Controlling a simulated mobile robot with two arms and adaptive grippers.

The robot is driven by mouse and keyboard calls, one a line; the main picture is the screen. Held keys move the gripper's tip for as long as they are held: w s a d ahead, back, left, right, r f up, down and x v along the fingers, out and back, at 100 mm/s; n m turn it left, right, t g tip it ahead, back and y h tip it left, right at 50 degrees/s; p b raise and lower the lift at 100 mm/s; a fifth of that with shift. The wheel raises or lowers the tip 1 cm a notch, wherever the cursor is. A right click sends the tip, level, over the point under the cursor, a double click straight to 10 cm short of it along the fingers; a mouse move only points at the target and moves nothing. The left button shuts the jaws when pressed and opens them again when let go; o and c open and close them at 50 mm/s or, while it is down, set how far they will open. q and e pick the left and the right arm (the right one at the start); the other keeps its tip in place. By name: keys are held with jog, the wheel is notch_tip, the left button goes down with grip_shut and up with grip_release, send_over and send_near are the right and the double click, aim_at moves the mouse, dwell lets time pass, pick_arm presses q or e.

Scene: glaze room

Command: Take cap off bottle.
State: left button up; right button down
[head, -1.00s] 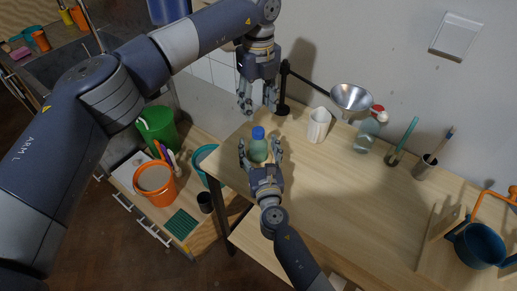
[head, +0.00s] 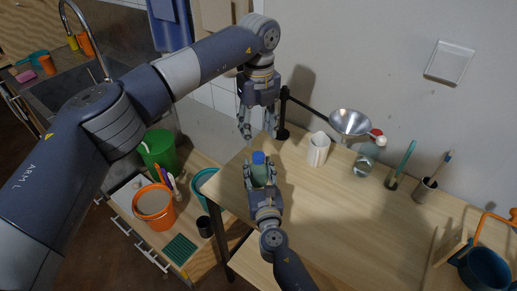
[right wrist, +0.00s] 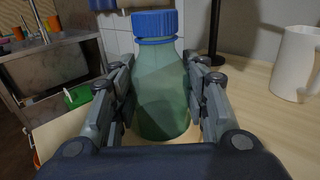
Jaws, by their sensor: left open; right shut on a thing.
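A green translucent bottle (right wrist: 160,95) with a blue screw cap (right wrist: 155,24) stands upright between the fingers of my right gripper (right wrist: 162,100). The cap is on the bottle's neck. In the head view the bottle (head: 260,175) and its cap (head: 258,157) are near the table's left edge. My right gripper (head: 260,178) is shut around the bottle's body.
The wooden table (head: 330,210) is clear to the right of the bottle. A white jug (head: 318,150), a funnel (head: 349,122) on a stand, a clear bottle with a red top (head: 368,156) and a brush cup (head: 424,190) line the back. An orange bucket (head: 153,206) is at lower left.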

aim_at(259, 155)
pick_arm(q)
jog(key=m, duration=0.6)
jog(key=shift+m, duration=0.3)
jog(key=m, duration=2.8)
jog(key=shift+s, duration=0.1)
jog(key=m, duration=0.9)
jog(key=shift+f, duration=4)
